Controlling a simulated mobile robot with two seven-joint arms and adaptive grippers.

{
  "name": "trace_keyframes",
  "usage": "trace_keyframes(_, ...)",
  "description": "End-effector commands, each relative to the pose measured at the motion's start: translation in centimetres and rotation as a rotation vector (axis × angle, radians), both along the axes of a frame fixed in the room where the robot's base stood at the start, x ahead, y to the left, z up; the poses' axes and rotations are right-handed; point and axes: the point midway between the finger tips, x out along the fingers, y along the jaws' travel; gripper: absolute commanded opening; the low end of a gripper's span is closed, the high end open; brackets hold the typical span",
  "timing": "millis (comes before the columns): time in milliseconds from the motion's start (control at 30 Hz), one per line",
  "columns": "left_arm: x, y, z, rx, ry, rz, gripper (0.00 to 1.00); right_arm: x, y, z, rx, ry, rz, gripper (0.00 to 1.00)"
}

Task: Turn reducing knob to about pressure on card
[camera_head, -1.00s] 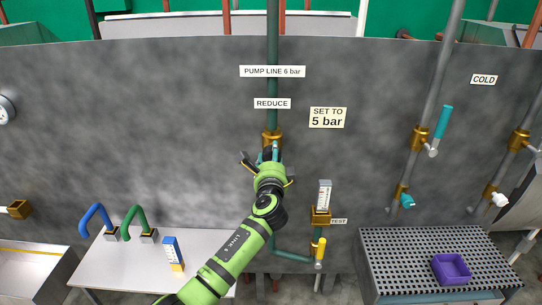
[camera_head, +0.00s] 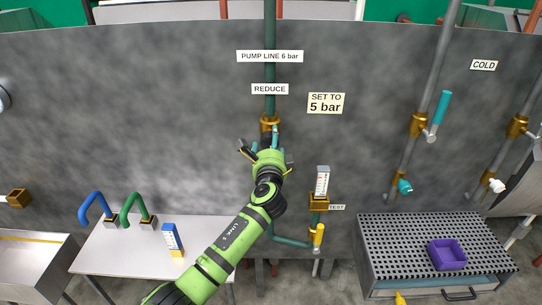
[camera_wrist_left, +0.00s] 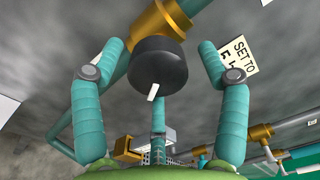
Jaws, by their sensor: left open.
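The reducing knob (camera_wrist_left: 158,65) is black with a white pointer mark, on a brass fitting (camera_head: 270,123) under the REDUCE label (camera_head: 270,89). My left gripper (camera_head: 266,148) is open at the knob. In the left wrist view its teal fingers (camera_wrist_left: 161,50) stand on the left and right of the knob, with a third finger below. Gaps show between the side fingers and the knob; depth is unclear. The gripper mostly hides the knob in the head view. The card (camera_head: 326,103) reads "SET TO 5 bar". My right gripper is not in view.
A gauge (camera_head: 322,182) stands on a brass fitting by the TEST label, above a yellow-handled valve (camera_head: 319,235). A white table (camera_head: 120,255) with blue and green hooked pieces is at left. A perforated bench (camera_head: 400,245) with a purple tray (camera_head: 447,268) is at right.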

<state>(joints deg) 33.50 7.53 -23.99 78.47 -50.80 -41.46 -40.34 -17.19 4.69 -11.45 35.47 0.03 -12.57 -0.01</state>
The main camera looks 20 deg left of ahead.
Motion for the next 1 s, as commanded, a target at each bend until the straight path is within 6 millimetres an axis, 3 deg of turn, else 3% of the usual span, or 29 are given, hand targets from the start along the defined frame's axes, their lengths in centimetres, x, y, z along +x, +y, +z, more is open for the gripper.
trace_keyframes(533, -9.1, -2.9, -0.1, -0.001, 0.0, -0.006, 0.75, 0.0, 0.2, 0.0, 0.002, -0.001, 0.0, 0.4)
trace_keyframes(700, -10.4, -3.3, 0.0, 0.0, -0.001, -0.003, 0.75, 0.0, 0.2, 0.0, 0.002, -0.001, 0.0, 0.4)
trace_keyframes(1000, -10.6, -3.3, 0.1, 0.001, -0.002, -0.004, 0.75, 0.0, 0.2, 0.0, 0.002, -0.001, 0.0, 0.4)
